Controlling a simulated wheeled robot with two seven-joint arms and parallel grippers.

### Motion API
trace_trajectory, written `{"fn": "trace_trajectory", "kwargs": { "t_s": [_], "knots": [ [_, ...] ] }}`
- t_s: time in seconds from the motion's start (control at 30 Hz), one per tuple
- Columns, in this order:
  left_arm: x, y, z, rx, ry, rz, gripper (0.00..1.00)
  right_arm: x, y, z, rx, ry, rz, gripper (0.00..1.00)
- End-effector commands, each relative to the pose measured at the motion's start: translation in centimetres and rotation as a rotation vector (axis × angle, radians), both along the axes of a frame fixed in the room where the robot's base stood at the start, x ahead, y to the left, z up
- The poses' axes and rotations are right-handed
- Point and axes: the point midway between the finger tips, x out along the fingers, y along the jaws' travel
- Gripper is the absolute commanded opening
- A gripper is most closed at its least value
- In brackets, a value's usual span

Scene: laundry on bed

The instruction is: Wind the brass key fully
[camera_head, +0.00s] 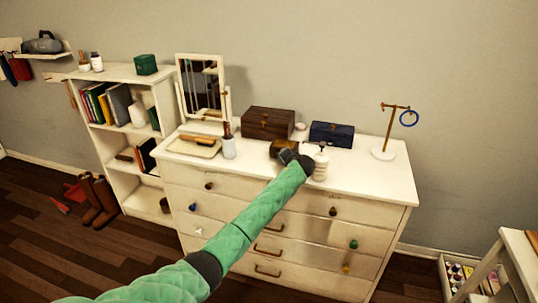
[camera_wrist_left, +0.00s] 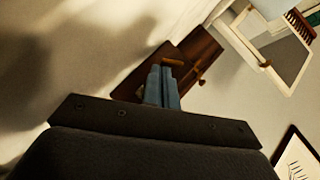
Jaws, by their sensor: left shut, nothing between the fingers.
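My left gripper (camera_head: 287,155) is over the front of the dresser top, against or just in front of a small brown box (camera_head: 279,147); the head view does not show whether they touch. In the left wrist view the grey-blue fingers of my left gripper (camera_wrist_left: 162,72) are together and hold nothing. Just past the fingertips is a brass-coloured piece (camera_wrist_left: 173,62), which looks like the key, partly hidden by the fingers. It stands out from a dark brown wooden box (camera_wrist_left: 196,48). A second thin brass-coloured piece (camera_wrist_left: 200,82) shows lower on the box. My right gripper is not in view.
On the white dresser (camera_head: 375,178) a white bottle (camera_head: 321,163) stands close right of my gripper. Behind are a larger wooden box (camera_head: 267,122) and a dark blue box (camera_head: 332,134). A mirror (camera_head: 202,86), tray (camera_head: 194,148) and cup (camera_head: 229,148) stand left; a brass stand (camera_head: 384,153) stands right.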

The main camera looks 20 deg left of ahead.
Motion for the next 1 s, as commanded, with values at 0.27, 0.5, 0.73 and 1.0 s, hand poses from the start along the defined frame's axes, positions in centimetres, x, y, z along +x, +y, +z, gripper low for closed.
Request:
{"fn": "trace_trajectory", "kwargs": {
  "t_s": [0.27,0.5,0.73,1.0],
  "knots": [
    [0.0,0.0,0.0,0.000,0.000,0.000,0.00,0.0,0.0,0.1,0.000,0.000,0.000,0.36],
    [0.0,0.0,0.0,0.000,0.000,0.000,0.00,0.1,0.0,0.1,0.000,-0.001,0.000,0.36],
    [0.0,0.0,0.7,-0.001,-0.001,0.000,0.00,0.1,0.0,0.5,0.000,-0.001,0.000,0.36],
    [0.0,0.0,1.6,-0.001,0.001,0.000,0.00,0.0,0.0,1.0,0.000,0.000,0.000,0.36]
  ]
}}
